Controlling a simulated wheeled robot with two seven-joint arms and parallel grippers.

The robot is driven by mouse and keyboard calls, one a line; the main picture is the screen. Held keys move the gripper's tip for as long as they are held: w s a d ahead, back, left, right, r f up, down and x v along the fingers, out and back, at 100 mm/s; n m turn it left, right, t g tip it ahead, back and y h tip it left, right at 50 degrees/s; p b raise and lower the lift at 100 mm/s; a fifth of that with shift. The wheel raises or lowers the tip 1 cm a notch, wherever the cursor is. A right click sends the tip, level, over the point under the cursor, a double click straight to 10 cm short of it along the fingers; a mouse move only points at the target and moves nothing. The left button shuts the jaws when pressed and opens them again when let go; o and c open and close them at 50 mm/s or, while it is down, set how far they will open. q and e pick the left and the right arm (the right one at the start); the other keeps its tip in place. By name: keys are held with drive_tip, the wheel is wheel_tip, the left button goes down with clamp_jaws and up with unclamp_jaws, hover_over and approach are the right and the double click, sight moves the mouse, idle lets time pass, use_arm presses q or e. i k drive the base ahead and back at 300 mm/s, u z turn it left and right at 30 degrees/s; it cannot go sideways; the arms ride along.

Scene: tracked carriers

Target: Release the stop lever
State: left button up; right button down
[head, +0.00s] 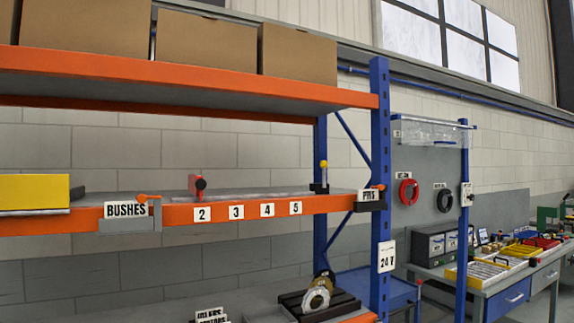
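No part is labelled as the stop lever, and I cannot tell for sure which one it is. A small orange lever (148,198) sits on a grey bracket at the right end of the BUSHES label (125,211), on the orange shelf beam. A red upright part (196,185) stands on the grey track behind the number labels. A yellow-topped post (323,171) stands near the blue upright. Another small orange part (372,187) is by the PINS-like label at the beam's right end. Neither of my grippers is in view.
A yellow block (34,192) sits at the shelf's left end. Cardboard boxes (206,42) fill the upper shelf. The blue rack upright (380,150) bounds the shelf on the right. A workbench (500,290) with trays stands beyond. The grey track's middle looks clear.

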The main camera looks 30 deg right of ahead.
sight(324, 164)
drive_tip(key=u, duration=0.15)
drive_tip(key=i, duration=0.85)
drive_tip(key=z, duration=0.8)
drive_tip(key=i, duration=0.45)
drive_tip(key=z, duration=0.35)
